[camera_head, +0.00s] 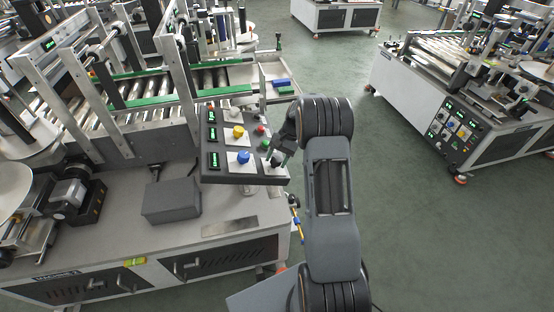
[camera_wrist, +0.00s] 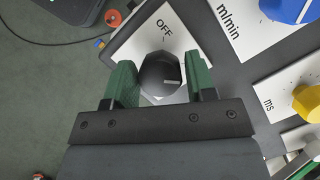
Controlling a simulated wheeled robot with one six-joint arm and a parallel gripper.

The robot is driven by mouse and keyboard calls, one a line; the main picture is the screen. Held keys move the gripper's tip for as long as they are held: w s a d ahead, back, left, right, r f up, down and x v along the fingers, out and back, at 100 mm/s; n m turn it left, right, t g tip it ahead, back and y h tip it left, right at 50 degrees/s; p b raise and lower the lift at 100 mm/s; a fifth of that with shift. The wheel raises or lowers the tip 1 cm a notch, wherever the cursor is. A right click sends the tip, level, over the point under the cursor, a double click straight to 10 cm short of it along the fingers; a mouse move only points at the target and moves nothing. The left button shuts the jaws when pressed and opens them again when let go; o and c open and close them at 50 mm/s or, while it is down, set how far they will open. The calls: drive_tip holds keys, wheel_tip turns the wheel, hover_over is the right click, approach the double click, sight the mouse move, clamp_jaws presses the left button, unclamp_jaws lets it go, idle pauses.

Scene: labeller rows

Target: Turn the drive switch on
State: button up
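In the head view my gripper (camera_head: 278,160) is at the lower right corner of the dark control panel (camera_head: 220,177), covering most of the knob.
A blue knob (camera_head: 243,157) and a yellow knob (camera_head: 238,132) sit left of my gripper on the panel. Green (camera_head: 265,145) and red (camera_head: 261,129) buttons are just above it. A grey box (camera_head: 171,202) lies on the machine top. Open floor lies to the right.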

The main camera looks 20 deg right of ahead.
drive_tip(key=o, duration=0.3)
drive_tip(key=b+v, duration=0.1)
drive_tip(key=v, duration=1.2)
drive_tip(key=shift+d+r, duration=0.2)
drive_tip(key=shift+r, duration=0.1)
drive_tip(key=shift+w, duration=0.1)
wheel_tip(320, 180, down, 5)
drive_tip(key=s+h, duration=0.2)
drive_tip(key=s+a+r+n+t+h, duration=0.2)
drive_tip(key=s+a+r+n+t, duration=0.1)
drive_tip(key=s+a, duration=0.6)
drive_tip(key=s+a+r+n+t+h, duration=0.2)
drive_tip(key=s+a+r+n, duration=0.3)
drive_tip(key=s, duration=0.8)
drive_tip(key=shift+a+r+t, duration=0.5)
drive_tip(key=shift+a+r, duration=0.45)
drive_tip(key=shift+a, duration=1.05)
